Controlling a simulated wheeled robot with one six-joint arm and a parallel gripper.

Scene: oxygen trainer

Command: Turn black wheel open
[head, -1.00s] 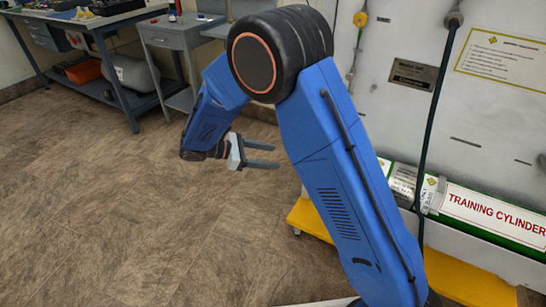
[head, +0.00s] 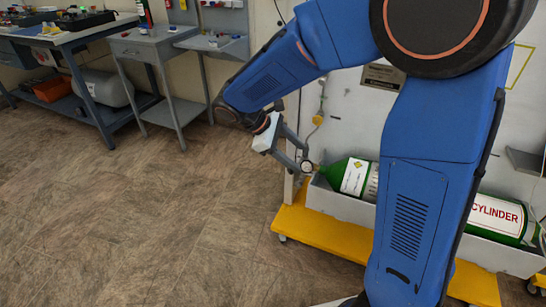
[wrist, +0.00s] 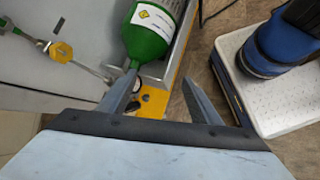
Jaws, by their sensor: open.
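The green cylinder (head: 335,173) lies on its side in a grey trough, its neck pointing left towards my gripper (head: 303,160). It also shows at the top of the wrist view (wrist: 146,42). My gripper is open, its fingertips close to the cylinder's neck. In the wrist view the left finger of my gripper (wrist: 160,80) overlaps the neck area and the right finger is clear to its right. A small dark round part (wrist: 137,87) shows beside the left finger; I cannot tell surely whether it is the black wheel. A small round gauge (head: 307,166) is at the fingertips in the head view.
A yellow base (head: 325,236) carries the trough (head: 340,204) against a pale panel. A yellow fitting (head: 318,120) hangs above the cylinder's neck, also in the wrist view (wrist: 62,52). A grey side table (head: 150,48) and workbench stand at the back left. The floor in front is clear.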

